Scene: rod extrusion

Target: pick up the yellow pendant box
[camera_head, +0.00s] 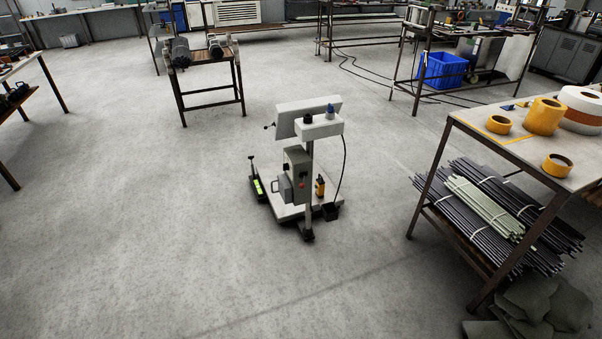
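A small yellow pendant box (320,187) with dark parts shows near the middle of the head camera view. It appears upright on or just above the pale base plate of a grey machine stand (292,211), to the right of the stand's post. It is small in the picture, so its exact contact with the base is hard to tell. A dark cable hangs down from the stand's upper box to a small black box (331,212) just right of the pendant box. My gripper is not in view.
Open concrete floor (150,250) surrounds the stand at left and front. A table with yellow tape rolls (545,115) and a lower shelf of bundled rods (500,215) stands at right. A small metal table (205,78) and a blue crate (442,70) are farther back. Cables cross the floor behind.

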